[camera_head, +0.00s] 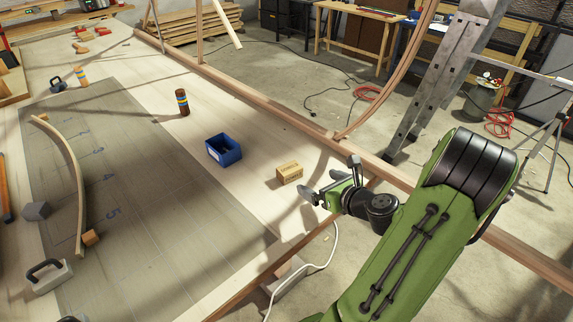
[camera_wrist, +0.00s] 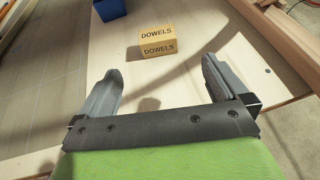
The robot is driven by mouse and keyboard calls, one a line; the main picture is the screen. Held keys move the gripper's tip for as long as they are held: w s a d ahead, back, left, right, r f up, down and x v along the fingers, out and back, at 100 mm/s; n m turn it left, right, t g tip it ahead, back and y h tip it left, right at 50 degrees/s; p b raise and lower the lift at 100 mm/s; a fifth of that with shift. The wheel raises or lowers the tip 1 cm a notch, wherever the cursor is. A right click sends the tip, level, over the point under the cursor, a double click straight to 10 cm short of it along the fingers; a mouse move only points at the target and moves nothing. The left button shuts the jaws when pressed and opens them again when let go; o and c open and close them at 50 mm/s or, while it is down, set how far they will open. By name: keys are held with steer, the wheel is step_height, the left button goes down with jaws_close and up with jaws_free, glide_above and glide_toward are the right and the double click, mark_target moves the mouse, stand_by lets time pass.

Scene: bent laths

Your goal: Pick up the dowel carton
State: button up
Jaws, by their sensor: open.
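The dowel carton (camera_head: 289,173) is a small tan box on the pale wooden table. In the wrist view the carton (camera_wrist: 158,42) has "DOWELS" printed on its top and front. It sits upright, beyond my fingertips and roughly centred between them. My gripper (camera_head: 308,194) is to the right of the carton in the head view, near the table's right edge. In the wrist view my gripper (camera_wrist: 160,72) is open and empty, with its two grey fingers wide apart and bare table between them.
A blue bin (camera_head: 223,149) stands to the left of the carton. A brown cylinder with coloured bands (camera_head: 183,102) stands farther back. A bent lath (camera_head: 70,180) lies on the dark mat (camera_head: 130,190) at left. A raised wooden rail (camera_head: 262,112) runs along the table's far right edge.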

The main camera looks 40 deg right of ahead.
mark_target(291, 169)
steer(key=x, duration=0.5)
steer(key=b+x, duration=0.1)
steer(key=x, duration=0.4)
steer(key=b+x, duration=0.1)
steer(key=x, duration=0.4)
steer(key=shift+w+a, duration=0.15)
steer(key=shift+a, duration=0.25)
steer(key=shift+r, duration=0.1)
steer(key=shift+r, duration=0.1)
steer(key=c, duration=1)
